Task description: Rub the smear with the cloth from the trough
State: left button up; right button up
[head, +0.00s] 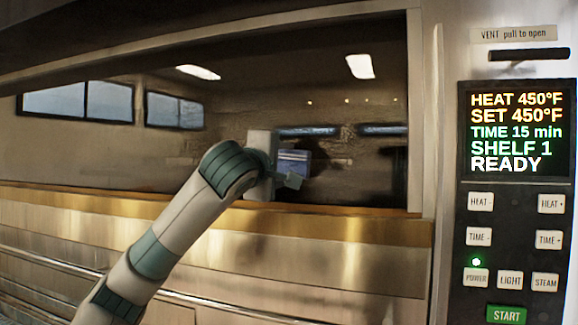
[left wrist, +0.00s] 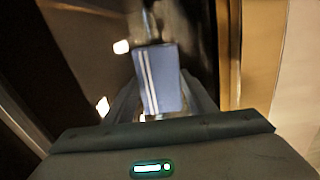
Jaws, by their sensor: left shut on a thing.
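My left gripper (head: 288,178) is shut on a folded blue cloth (head: 295,161) with white stripes. It holds the cloth up at the dark glass window (head: 340,100) of the oven, right of the window's middle and above its lower ledge. The left wrist view shows the cloth (left wrist: 160,80) between the fingers, close to the glass; I cannot tell whether it touches. I cannot make out a distinct smear; the arm and cloth cover part of the glass. The trough is not recognisable in these views. My right gripper is not in view.
A control panel (head: 515,240) with buttons and a lit display (head: 517,130) reading READY stands right of the window. A vent handle (head: 530,55) juts out above it. A brown ledge (head: 370,228) runs below the glass, and a metal rail (head: 230,305) lies lower.

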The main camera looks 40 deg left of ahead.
pick_arm(q)
jog(key=shift+s+a, duration=0.2)
jog(key=shift+a, duration=0.4)
jog(key=shift+s+a, duration=0.15)
jog(key=shift+a, duration=0.4)
jog(key=shift+a+f+b, duration=0.1)
jog(key=shift+a+b, duration=0.05)
jog(key=shift+b, duration=0.15)
jog(key=a, duration=0.1)
jog(key=s+a, duration=0.1)
jog(key=a, duration=0.1)
jog(key=shift+a+b, duration=0.1)
jog(key=shift+b, duration=0.25)
jog(key=shift+w+d+p, duration=0.2)
jog(key=shift+w+d, duration=0.05)
jog(key=shift+d, duration=0.65)
jog(key=shift+w+d+p, duration=0.15)
jog(key=shift+w+d, duration=0.1)
jog(key=shift+d, duration=0.65)
